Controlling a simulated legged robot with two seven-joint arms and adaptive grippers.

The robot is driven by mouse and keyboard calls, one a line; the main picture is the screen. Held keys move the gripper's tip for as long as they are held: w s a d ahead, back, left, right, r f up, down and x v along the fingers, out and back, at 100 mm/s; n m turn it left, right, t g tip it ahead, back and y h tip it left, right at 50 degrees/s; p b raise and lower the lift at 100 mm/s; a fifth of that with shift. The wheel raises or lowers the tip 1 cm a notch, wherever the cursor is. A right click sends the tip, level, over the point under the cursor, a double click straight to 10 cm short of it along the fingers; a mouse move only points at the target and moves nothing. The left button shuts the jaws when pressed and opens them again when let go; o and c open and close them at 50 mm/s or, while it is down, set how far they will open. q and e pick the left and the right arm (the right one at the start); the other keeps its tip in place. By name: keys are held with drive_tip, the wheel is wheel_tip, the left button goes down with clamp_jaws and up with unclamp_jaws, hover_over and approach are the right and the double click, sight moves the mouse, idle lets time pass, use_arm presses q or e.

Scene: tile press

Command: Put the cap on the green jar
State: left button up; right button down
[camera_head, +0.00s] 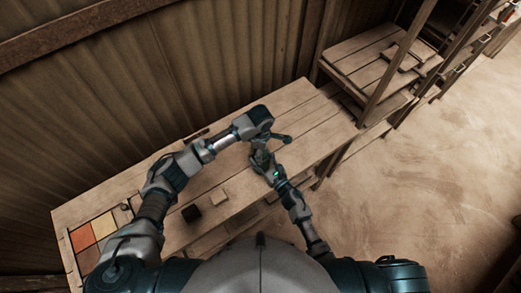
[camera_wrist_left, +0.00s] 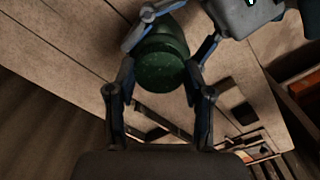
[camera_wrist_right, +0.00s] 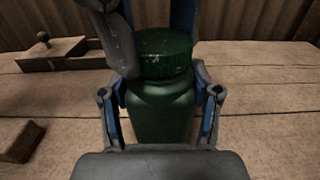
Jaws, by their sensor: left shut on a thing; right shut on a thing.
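The dark green jar (camera_wrist_right: 162,112) stands upright on the wooden bench in the right wrist view. Its green cap (camera_wrist_right: 164,52) is over the mouth, level and touching or very close to it; whether it is seated I cannot tell. My right gripper (camera_wrist_right: 160,100) is shut on the jar body, one finger on each side. My left gripper (camera_wrist_left: 164,75) is shut on the cap (camera_wrist_left: 162,62), seen from above in the left wrist view. In the head view the jar (camera_head: 261,157) is small and mostly hidden by both grippers.
The wooden bench (camera_head: 320,120) runs along a corrugated wall. Coloured tiles (camera_head: 92,232) lie at its left end. A wooden shelf (camera_head: 365,50) stands at the right.

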use_arm(q)
drive_tip(key=m, duration=1)
drive_tip(key=shift+w, duration=0.1)
drive_tip(key=m, duration=0.5)
drive_tip(key=shift+m, duration=0.3)
drive_tip(key=m, duration=0.5)
drive_tip(key=shift+a, duration=0.1)
drive_tip(key=m, duration=0.5)
drive_tip(key=shift+m, duration=0.3)
drive_tip(key=m, duration=0.5)
drive_tip(key=shift+f, duration=0.1)
drive_tip(key=m, duration=0.5)
drive_tip(key=shift+m, duration=0.4)
drive_tip(key=m, duration=0.6)
drive_tip(key=shift+m, duration=0.3)
use_arm(e)
drive_tip(key=shift+s, duration=0.1)
use_arm(q)
drive_tip(key=o, duration=1.2)
drive_tip(key=shift+o, duration=0.3)
